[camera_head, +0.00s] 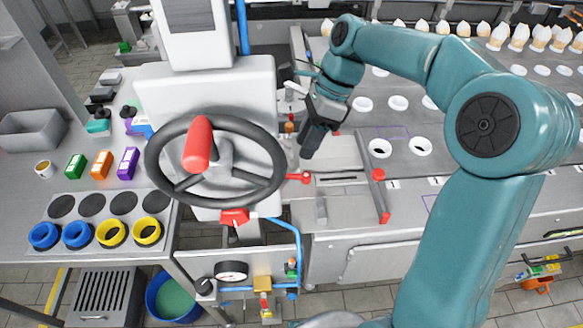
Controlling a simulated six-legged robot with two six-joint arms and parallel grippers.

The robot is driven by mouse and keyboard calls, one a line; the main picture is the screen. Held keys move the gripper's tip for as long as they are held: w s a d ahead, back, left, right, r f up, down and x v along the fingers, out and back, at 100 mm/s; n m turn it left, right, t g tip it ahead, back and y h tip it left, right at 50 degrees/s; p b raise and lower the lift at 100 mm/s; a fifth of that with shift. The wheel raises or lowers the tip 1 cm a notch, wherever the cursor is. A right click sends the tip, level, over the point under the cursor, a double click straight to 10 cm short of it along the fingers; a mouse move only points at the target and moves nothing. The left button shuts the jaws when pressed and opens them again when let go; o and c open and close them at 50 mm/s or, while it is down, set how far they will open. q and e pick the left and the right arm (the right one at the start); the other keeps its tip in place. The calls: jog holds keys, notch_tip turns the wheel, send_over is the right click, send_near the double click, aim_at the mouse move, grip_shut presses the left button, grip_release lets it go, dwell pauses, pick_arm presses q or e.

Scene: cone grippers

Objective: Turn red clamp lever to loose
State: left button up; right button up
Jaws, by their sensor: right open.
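A red lever (381,196) with a round red end stands at the right side of the grey clamp plate. A smaller red handle (298,177) sticks out at the plate's left edge, beside the handwheel. I cannot tell for certain which of the two is the clamp lever. My right gripper (310,138) hangs above the back left of the plate, its dark fingers pointing down, apart from both red parts. It is open and holds nothing that I can see. The fingers overlap in this view. My left gripper is not in view.
A black handwheel (268,187) with a red grip (198,143) stands left of the plate. A small red-and-orange fitting (290,124) is close to my fingers. Cone holders (398,103) fill the right side. Blue and yellow rings (77,234) lie on the left bench.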

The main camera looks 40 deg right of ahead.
aim_at(294, 177)
jog(key=x, duration=0.7)
jog(key=shift+f+b, duration=0.3)
jog(key=shift+f, duration=0.15)
grip_shut()
